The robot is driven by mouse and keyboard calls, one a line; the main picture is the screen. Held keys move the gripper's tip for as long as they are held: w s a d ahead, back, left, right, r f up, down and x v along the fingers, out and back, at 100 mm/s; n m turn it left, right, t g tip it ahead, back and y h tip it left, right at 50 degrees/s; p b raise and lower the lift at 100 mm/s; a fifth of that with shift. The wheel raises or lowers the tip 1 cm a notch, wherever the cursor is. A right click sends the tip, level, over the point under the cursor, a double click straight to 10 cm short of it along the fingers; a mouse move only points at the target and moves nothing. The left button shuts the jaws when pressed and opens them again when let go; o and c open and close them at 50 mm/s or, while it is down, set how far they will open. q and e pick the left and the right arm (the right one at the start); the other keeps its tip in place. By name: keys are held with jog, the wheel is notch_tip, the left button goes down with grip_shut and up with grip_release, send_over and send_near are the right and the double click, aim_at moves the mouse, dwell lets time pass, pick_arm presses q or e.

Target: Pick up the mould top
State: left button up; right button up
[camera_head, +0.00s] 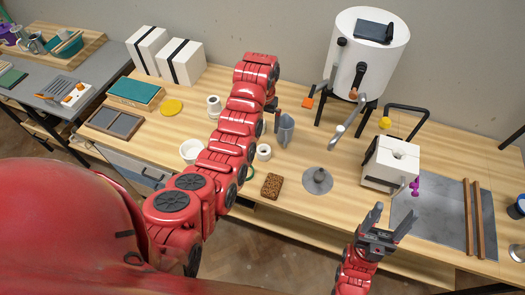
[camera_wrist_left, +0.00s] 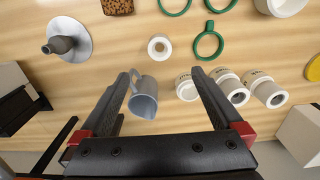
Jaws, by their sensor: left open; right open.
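A white block-shaped mould with a round hole in its upper face (camera_head: 398,153) stands at the right of the table; its upper part looks like the mould top. A seam between halves is hard to make out. My right gripper (camera_head: 392,214) is open and empty, in front of the mould and apart from it, near the table's front edge. My left gripper (camera_head: 277,112) is far to the left of the mould, beside a grey jug (camera_head: 286,129). The left wrist view shows its fingers open (camera_wrist_left: 163,75), with the jug (camera_wrist_left: 143,98) below and between them; contact is unclear.
A grey board (camera_head: 440,222) with two brown strips (camera_head: 473,218) lies right of the mould. A purple item (camera_head: 415,187) is close by the mould. A white drum on legs (camera_head: 366,55) stands behind. A grey disc with a knob (camera_head: 317,180) lies left of the mould.

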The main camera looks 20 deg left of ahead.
pick_arm(q)
jog(key=b, duration=0.8)
send_over(264, 147)
jog(key=s, duration=0.2)
notch_tip(264, 147, down, 9)
jog(key=shift+w+d+f+b, duration=0.1)
jog(key=shift+d+f+b, duration=0.1)
jog(key=shift+f+b, duration=0.65)
jog(key=f+p, duration=0.1)
jog(key=p, duration=0.1)
jog(key=shift+f+p, duration=0.15)
jog(key=shift+p, duration=0.15)
jog(key=shift+f+p, duration=0.3)
jog(key=shift+p, duration=0.1)
jog(key=shift+w+f+p, duration=0.1)
jog(key=shift+f+p, duration=0.5)
jog(key=shift+f, duration=1.75)
jog(key=c, duration=1.4)
